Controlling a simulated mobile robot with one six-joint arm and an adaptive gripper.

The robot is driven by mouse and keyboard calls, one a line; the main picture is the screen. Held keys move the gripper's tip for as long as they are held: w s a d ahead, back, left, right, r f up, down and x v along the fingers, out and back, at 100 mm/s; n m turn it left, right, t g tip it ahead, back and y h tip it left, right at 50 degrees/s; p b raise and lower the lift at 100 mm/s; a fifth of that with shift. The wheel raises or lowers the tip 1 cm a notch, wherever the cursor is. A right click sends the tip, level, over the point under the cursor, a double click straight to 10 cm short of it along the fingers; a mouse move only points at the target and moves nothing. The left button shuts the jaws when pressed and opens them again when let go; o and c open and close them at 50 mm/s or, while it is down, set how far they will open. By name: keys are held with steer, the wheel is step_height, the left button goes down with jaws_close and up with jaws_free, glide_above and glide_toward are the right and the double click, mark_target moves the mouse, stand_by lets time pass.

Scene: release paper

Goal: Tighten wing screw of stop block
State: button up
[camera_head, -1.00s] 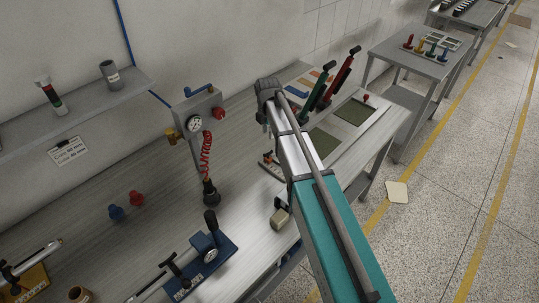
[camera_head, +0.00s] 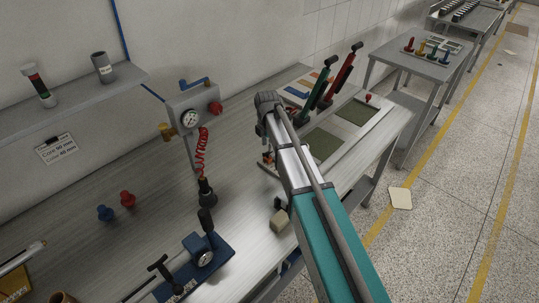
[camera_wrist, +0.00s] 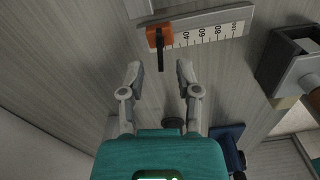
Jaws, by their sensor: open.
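The orange stop block (camera_wrist: 160,36) sits on a grey rail with a white scale (camera_wrist: 208,34) at the top of the wrist view. A dark, narrow piece, seemingly its wing screw (camera_wrist: 160,62), extends from the block towards my gripper. My gripper (camera_wrist: 160,72) is open and empty, with one finger on each side of the dark piece's lower end. I cannot tell whether either finger touches it. In the head view, the rail and stop block (camera_head: 267,158) show only in part, low behind my arm.
A blue-based device (camera_head: 200,268) with a black handle stands near the bench front. A gauge panel (camera_head: 190,118) with a red coiled hose stands behind. Red and green levers (camera_head: 330,85) rise beyond my arm. Blue and red knobs (camera_head: 116,206) lie on the bench at left.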

mark_target(268, 153)
steer(key=shift+f+b, duration=1.4)
steer(key=shift+f, duration=0.3)
